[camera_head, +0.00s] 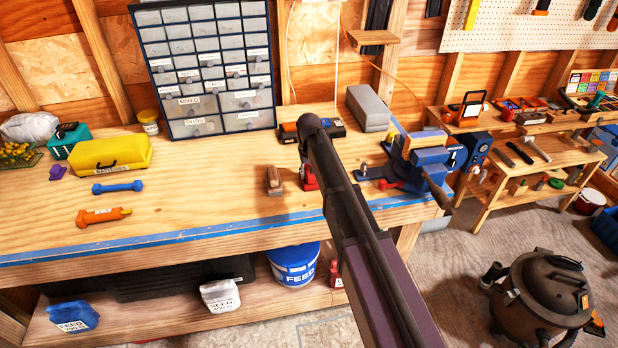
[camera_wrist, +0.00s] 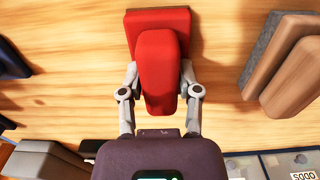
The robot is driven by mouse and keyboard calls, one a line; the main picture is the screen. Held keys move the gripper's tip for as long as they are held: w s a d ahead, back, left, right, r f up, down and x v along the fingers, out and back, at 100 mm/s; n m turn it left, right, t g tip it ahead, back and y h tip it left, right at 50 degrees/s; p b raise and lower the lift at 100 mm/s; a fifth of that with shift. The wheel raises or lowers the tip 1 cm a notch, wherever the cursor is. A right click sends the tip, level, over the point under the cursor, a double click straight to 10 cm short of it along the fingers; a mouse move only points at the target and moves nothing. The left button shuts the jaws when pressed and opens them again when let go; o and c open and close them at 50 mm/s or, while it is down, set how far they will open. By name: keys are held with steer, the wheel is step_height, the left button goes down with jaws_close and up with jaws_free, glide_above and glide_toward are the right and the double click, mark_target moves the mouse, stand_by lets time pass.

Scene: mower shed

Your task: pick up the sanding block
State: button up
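I take the red block with a narrower raised grip on a darker red base as the sanding block (camera_wrist: 158,60). It shows in the middle of the wrist view, and partly behind my arm in the head view (camera_head: 309,179). My gripper (camera_wrist: 159,76) has one finger on each side of the grip, and both fingertips appear to touch it. I cannot tell whether the block's base rests on the bench or is slightly raised.
A similarly shaped wooden block with a grey underside (camera_wrist: 285,65) lies close beside the red one, also in the head view (camera_head: 274,181). A drawer cabinet (camera_head: 207,66) stands behind, a blue vise (camera_head: 428,160) to the right.

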jaws_close()
steer(key=shift+r, duration=0.2)
step_height(320, 180, up, 4)
steer(key=p, duration=0.4)
steer(key=shift+f, duration=0.15)
steer(key=s+d, duration=0.2)
steer(key=s, duration=0.5)
steer(key=s+d+p, duration=0.1)
steer(key=s+d, duration=0.2)
steer(key=s, duration=0.5)
steer(key=shift+s+r, duration=0.15)
steer(key=shift+r, duration=0.3)
steer(key=shift+o, duration=0.9)
jaws_free()
steer(key=c, duration=0.4)
steer(key=shift+o, duration=0.2)
steer(key=shift+f+b, duration=0.4)
